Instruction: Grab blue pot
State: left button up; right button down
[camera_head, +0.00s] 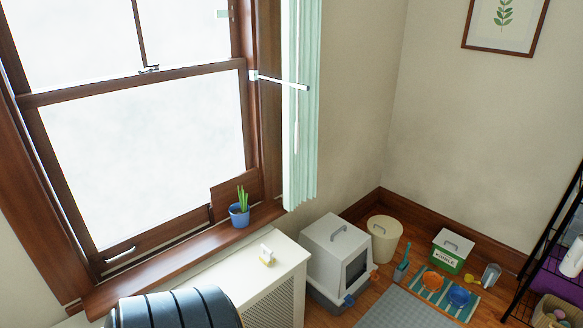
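The blue pot (240,216) stands upright on the brown wooden windowsill (165,262), near its right end. A green plant (242,197) with several upright leaves grows in it. The window frame is behind it. Neither of my grippers is in view, and nothing touches the pot.
A dark ribbed rounded object (175,310) is cut off at bottom left. A grey-white litter box (335,255), beige bin (384,240) and bowls are right.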

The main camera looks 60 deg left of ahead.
aim_at(240, 216)
jog(key=i+l+z, duration=0.3)
jog(key=i+l, duration=0.15)
jog(key=l, duration=0.15)
jog(key=i+l+z, duration=0.25)
jog(key=i+l, duration=0.2)
jog(key=i+u, duration=0.45)
jog(key=i+l+u, duration=0.45)
jog(key=i, duration=0.2)
jog(key=i+j+u, duration=0.3)
jog(key=u, duration=0.2)
jog(key=i+j+u, duration=0.15)
jog(key=i+u, duration=0.2)
jog(key=u, duration=0.15)
jog(key=i+u, duration=0.75)
jog(key=u, duration=0.25)
jog(key=i+l+u, duration=0.3)
jog(key=u, duration=0.2)
